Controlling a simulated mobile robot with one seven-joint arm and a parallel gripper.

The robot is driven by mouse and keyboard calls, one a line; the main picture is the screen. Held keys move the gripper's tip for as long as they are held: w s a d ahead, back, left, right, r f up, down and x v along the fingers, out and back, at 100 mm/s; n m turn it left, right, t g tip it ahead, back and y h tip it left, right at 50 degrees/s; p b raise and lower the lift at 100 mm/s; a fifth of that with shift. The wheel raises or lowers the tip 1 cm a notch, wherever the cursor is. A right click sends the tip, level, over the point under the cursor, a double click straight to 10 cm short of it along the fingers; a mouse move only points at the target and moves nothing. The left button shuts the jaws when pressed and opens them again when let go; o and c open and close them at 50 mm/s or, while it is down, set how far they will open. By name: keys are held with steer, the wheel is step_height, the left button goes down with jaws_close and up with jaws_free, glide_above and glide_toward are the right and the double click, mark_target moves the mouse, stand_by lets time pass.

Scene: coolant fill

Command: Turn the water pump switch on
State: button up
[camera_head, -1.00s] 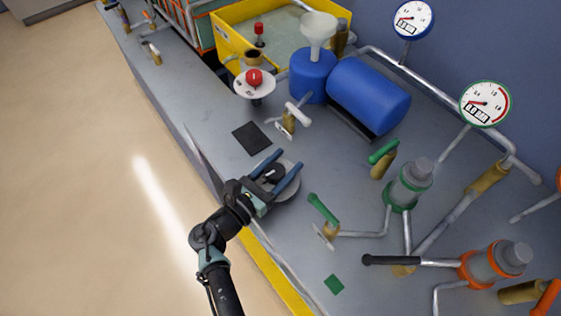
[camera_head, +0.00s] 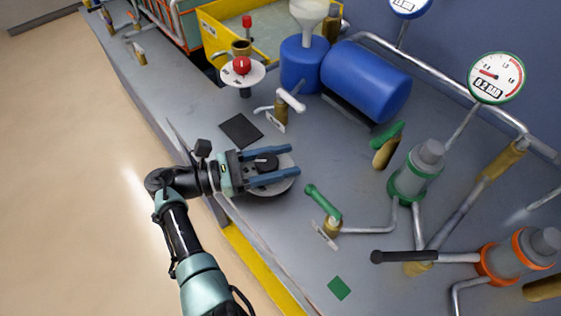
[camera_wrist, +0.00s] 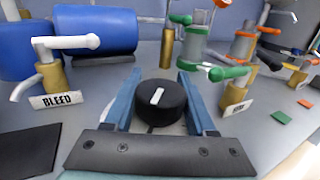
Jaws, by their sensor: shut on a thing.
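The water pump switch is a black round knob (camera_head: 265,161) on a grey round base (camera_head: 270,186) near the table's front edge. My gripper (camera_head: 296,162) reaches over it from the left, with one blue finger on each side. In the wrist view the knob (camera_wrist: 160,102) sits between the fingers of my gripper (camera_wrist: 158,80), which is shut on it. Its white mark points away from my gripper, leaning slightly right. The fingers hide parts of the base.
A white-handled valve labelled BLEED (camera_wrist: 58,98) stands left of the knob in the wrist view. A green-handled valve (camera_head: 322,205) stands close on the right. A black square (camera_head: 241,130) lies flat behind my gripper. A blue tank (camera_head: 366,80) stands farther back.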

stand_by(0.4)
steer(key=o, duration=1.4)
steer(key=shift+c, duration=0.2)
steer(key=b+v, duration=0.2)
steer(key=v, duration=1.1)
steer(key=shift+b, duration=0.3)
steer(key=shift+w+d, duration=0.1)
